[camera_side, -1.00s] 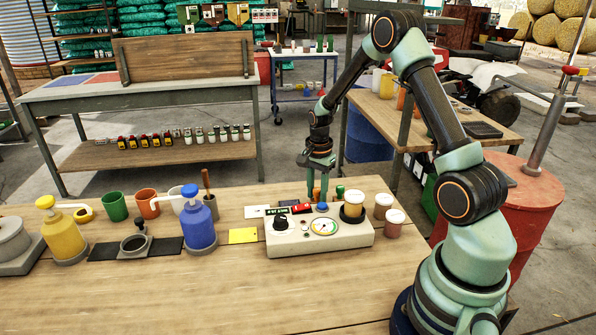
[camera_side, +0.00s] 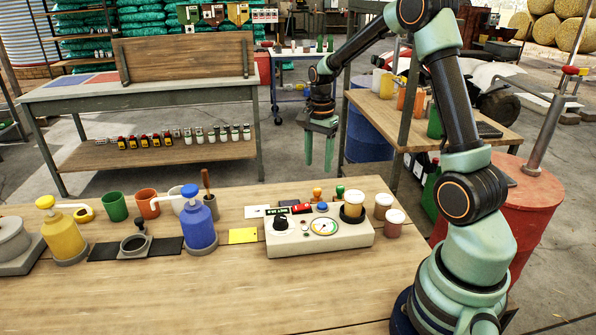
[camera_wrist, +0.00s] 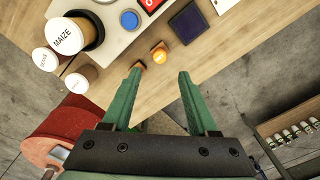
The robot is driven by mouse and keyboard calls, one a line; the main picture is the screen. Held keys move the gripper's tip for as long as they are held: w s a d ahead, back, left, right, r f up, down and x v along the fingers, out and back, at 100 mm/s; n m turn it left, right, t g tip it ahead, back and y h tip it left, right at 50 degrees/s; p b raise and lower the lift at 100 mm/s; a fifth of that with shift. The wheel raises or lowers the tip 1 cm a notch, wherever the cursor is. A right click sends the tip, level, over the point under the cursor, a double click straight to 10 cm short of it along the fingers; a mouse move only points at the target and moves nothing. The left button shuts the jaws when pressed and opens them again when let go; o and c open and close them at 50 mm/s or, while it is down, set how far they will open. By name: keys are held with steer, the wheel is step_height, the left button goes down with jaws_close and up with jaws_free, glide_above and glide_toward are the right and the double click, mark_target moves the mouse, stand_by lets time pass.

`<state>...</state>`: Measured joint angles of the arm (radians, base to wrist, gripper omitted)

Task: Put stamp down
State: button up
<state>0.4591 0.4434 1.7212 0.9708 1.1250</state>
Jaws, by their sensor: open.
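A stamp with an orange handle (camera_side: 317,194) stands upright on the wooden table, behind the white control box. In the wrist view its orange top (camera_wrist: 160,53) shows just beyond and between my fingertips. A green-handled stamp (camera_side: 340,191) stands to its right in the side view. My gripper (camera_side: 319,160) is open and empty, raised above and behind the stamps, its two green fingers pointing down. In the wrist view my gripper (camera_wrist: 160,74) has its fingers spread, with nothing between them. Another small orange-brown piece by the left fingertip is partly hidden.
The control box (camera_side: 345,237) with dial, knob and grain jar stands in front of the stamps. A dark blue pad (camera_wrist: 188,23) lies beside the orange stamp. Two lidded jars (camera_side: 388,213) stand at right. The table's front is bare.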

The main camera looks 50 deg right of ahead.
steer(key=s+a+r+n+t, duration=0.2)
steer(key=s+a+r+n, duration=0.1)
steer(key=a+r+n, duration=0.6)
steer(key=s+a+r+n+t, duration=0.3)
steer(key=s+a+n, duration=0.4)
steer(key=a+n, duration=0.2)
steer(key=shift+s+a+r+t, duration=0.3)
steer(key=shift+s+a, duration=0.05)
steer(key=shift+a, duration=0.35)
